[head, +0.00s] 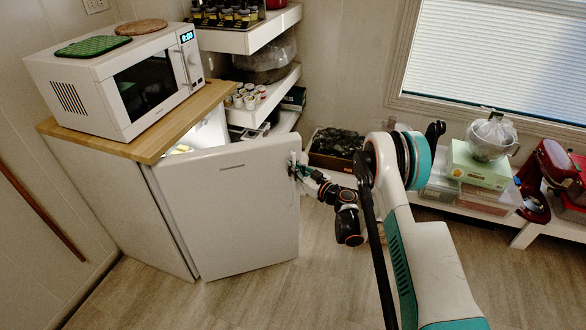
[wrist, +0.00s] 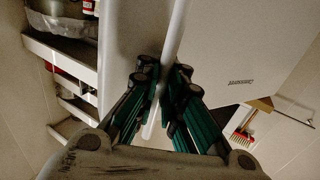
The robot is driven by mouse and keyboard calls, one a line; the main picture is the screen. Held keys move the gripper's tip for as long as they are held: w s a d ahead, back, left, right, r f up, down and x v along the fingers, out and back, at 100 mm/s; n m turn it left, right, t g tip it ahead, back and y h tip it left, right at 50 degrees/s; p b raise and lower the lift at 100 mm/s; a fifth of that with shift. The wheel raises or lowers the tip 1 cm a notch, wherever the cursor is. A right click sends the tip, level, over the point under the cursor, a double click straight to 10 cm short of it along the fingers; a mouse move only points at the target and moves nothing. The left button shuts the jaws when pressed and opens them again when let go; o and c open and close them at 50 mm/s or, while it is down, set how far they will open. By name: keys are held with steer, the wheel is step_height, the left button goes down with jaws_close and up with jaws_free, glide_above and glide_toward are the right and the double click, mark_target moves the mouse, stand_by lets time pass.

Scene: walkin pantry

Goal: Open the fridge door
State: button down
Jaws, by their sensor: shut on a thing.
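The white fridge door (head: 240,210) is swung partly open from the fridge body (head: 125,200), with a lit gap along its top. My gripper (head: 297,168) is at the free right edge of the door, near the top. In the wrist view my gripper (wrist: 163,78) has its teal fingers on both sides of a thin white strip at the door's edge (wrist: 178,28) and is shut on it. I cannot tell if this strip is a separate handle. The inside of the fridge is mostly hidden behind the door.
A microwave (head: 140,85) stands on the wooden top (head: 150,148) above the fridge. White shelves (head: 250,42) with jars stand behind the door. A low bench (head: 530,233) stands at right. The floor before the door is clear.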

mark_target(288, 141)
steer(key=c, duration=1.7)
jaws_free()
steer(key=shift+w+d, duration=0.1)
steer(key=shift+d, duration=0.4)
steer(key=shift+a, duration=0.15)
steer(key=shift+a+r, duration=0.1)
step_height(288, 141, up, 10)
steer(key=shift+f, duration=0.1)
